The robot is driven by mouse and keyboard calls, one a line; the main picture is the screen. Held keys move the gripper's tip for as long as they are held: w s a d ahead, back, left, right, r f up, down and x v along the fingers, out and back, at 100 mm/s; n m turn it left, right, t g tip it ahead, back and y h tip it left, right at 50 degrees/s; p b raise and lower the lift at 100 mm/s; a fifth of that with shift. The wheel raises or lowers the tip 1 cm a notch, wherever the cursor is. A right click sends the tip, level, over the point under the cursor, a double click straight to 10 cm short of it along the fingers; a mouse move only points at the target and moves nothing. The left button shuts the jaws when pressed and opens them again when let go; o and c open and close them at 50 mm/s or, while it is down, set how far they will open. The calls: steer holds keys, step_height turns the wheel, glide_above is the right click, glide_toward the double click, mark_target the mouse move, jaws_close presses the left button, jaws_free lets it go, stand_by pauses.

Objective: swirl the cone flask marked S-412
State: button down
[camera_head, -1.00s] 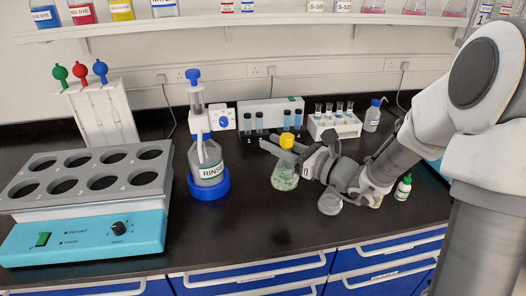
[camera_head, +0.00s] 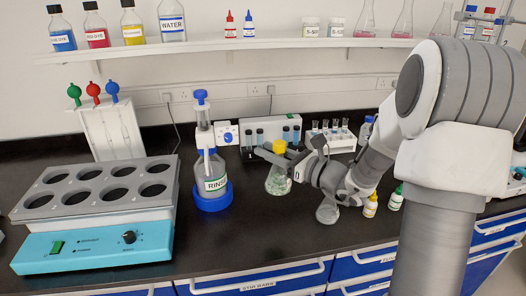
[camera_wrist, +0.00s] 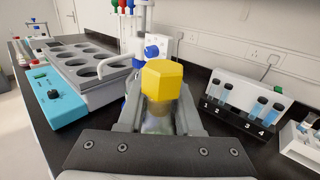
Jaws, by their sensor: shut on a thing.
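A cone flask (camera_head: 278,182) with a yellow cap (camera_head: 279,146) and pale green-white contents is upright in my gripper (camera_head: 274,159). My gripper is shut on its neck, below the cap. In the wrist view the yellow cap (camera_wrist: 163,80) stands between the fingers of my gripper (camera_wrist: 158,118), and the flask's body is mostly hidden. No S-412 marking is readable on it. I cannot tell whether its base touches the bench. Another cone flask (camera_head: 327,213), clear, stands on the bench below my wrist.
A RINSE bottle (camera_head: 211,177) in a blue ring stands just left of the held flask. A teal-fronted block with round holes (camera_head: 95,246) fills the left. Vial and tube racks (camera_head: 341,142) stand behind. The front middle bench (camera_head: 245,235) is clear.

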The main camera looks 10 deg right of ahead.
mark_target(284, 156)
steer(key=shift+s+d, duration=0.15)
steer(key=shift+s, duration=0.25)
steer(key=shift+v, duration=1.2)
steer(key=d, duration=0.1)
steer(key=w+d, duration=0.1)
steer(key=d, duration=0.1)
steer(key=shift+d+r+p, duration=0.1)
steer(key=shift+d+p, duration=0.1)
steer(key=shift+p, duration=0.15)
steer(key=w+a, duration=0.1)
steer(key=w, duration=0.4)
steer(key=s+a, duration=0.4)
steer(key=shift+s, duration=0.2)
steer(key=d, duration=0.1)
steer(key=s+d, duration=0.1)
steer(key=d, duration=0.1)
steer(key=shift+s+d, duration=0.1)
steer(key=shift+s, duration=0.25)
steer(key=shift+w+d, duration=0.5)
steer(key=shift+d, duration=0.35)
steer(key=w, duration=0.4)
steer(key=shift+d, duration=0.1)
